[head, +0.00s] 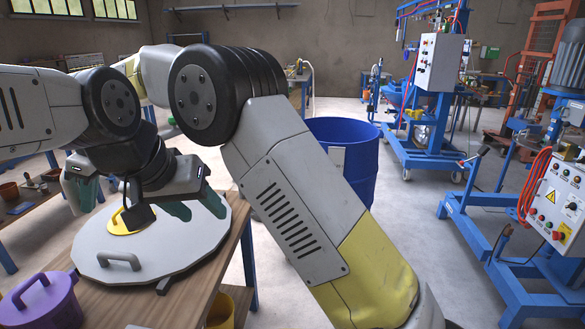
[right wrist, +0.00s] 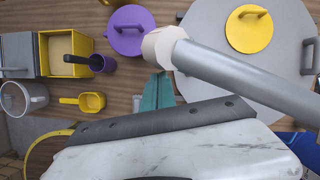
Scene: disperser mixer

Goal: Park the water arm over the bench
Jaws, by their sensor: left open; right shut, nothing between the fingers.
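A silver tube (right wrist: 245,80) with a cream end piece (right wrist: 163,48), which looks like the water arm, crosses the right wrist view above the bench (right wrist: 125,72). I cannot make it out in the head view. My right gripper (right wrist: 157,90) is shut and empty, its teal fingers just left of the tube; I cannot tell whether they touch it. In the head view this gripper (head: 81,192) is at the left, partly hidden by my other arm. My left gripper (head: 194,207) is open and empty above the large grey lid (head: 165,250).
A purple lidded pot (head: 45,303) stands at the bench front. A yellow round lid (right wrist: 250,30) lies on the grey lid. A yellow box (right wrist: 68,45), yellow scoop (right wrist: 90,102) and grey mug (right wrist: 20,97) occupy the bench. A blue drum (head: 350,165) stands on the floor beyond my right arm.

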